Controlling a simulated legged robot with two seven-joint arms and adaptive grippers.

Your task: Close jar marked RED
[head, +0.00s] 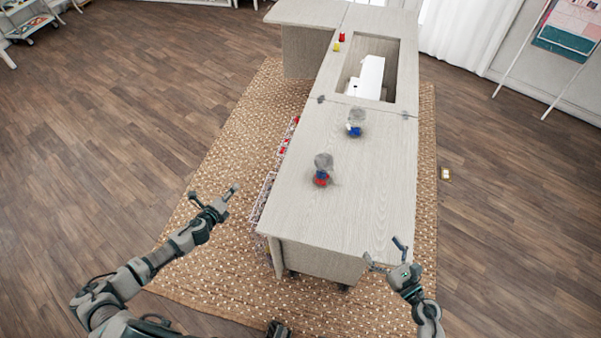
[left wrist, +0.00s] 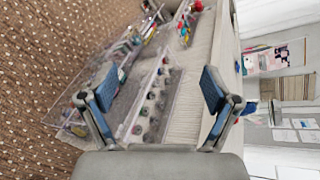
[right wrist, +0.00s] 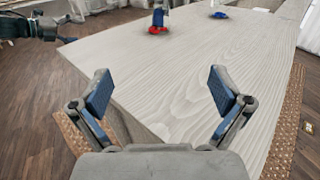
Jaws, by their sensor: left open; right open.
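The jar with red at its base (head: 321,177) stands on the cabinet top, nearer to me than a second jar with blue in it (head: 355,126). Both have greyish, see-through upper parts; lids and markings are too small to make out. In the right wrist view the red one (right wrist: 158,29) is at the top middle and the blue one (right wrist: 218,15) to its right. My right gripper (head: 386,255) is open and empty by the cabinet's near right corner. My left gripper (head: 228,196) is open and empty, left of the cabinet, apart from both jars.
The pale wood cabinet top (head: 338,222) is clear around the jars. Clear racks of small items (left wrist: 152,105) hang along its left side. A white sewing machine (head: 370,75) sits in the far opening, with red and yellow spools (head: 340,40) beside it.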

